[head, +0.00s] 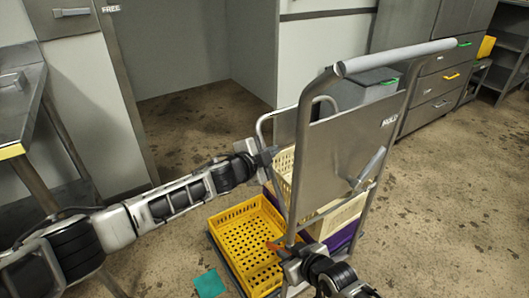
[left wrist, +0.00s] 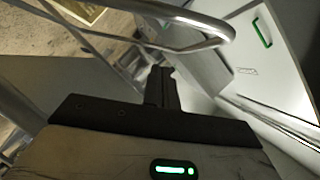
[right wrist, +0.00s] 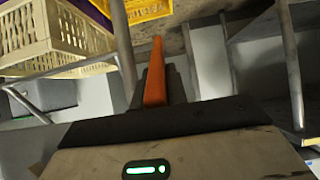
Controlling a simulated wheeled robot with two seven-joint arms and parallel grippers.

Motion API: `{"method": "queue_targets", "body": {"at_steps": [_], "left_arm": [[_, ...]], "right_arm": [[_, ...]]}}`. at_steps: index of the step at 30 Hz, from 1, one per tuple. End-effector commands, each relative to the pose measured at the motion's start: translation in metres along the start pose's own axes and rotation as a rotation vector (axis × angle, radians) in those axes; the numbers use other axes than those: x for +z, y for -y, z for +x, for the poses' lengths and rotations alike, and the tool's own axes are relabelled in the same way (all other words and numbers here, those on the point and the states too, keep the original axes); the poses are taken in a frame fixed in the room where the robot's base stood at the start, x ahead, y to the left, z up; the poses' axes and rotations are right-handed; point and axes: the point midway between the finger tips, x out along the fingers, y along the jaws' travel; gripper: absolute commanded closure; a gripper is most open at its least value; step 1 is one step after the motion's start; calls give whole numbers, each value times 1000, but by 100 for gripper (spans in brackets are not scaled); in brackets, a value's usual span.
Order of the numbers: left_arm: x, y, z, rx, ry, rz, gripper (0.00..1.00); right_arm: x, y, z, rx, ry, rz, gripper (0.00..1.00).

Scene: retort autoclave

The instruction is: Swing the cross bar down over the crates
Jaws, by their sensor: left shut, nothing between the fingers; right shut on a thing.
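A wheeled cart (head: 301,210) with a tall grey tube frame holds a stack of cream (head: 283,168) and purple crates, with a yellow crate (head: 233,232) in front. A bent grey tube (head: 262,122), perhaps the cross bar, rises at the cart's left side and shows large in the left wrist view (left wrist: 190,22). My left gripper (head: 268,154) is shut and empty just below this tube; contact cannot be told. My right gripper (head: 279,247) is shut on an orange handle (right wrist: 156,70) low at the cart's near post. What the handle joins is hidden.
Grey cabinets (head: 440,85) line the back right. A metal table (head: 20,110) is at the left. A teal patch (head: 209,284) lies on the otherwise open floor.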

Motion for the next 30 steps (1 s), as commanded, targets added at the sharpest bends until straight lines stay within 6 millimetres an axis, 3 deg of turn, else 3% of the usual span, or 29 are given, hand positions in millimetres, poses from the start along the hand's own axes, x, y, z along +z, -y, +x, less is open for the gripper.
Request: {"method": "queue_targets", "body": {"at_steps": [3, 7, 13, 30], "left_arm": [[0, 0, 15, 0, 2, -1, 100], [23, -1, 18, 1, 4, -1, 100], [35, 0, 21, 0, 1, 0, 100], [43, -1, 24, 9, 2, -15, 100]], "right_arm": [[0, 0, 0, 0, 0, 0, 100], [0, 0, 0, 0, 0, 0, 100], [0, 0, 0, 0, 0, 0, 100], [0, 0, 0, 0, 0, 0, 100]]}}
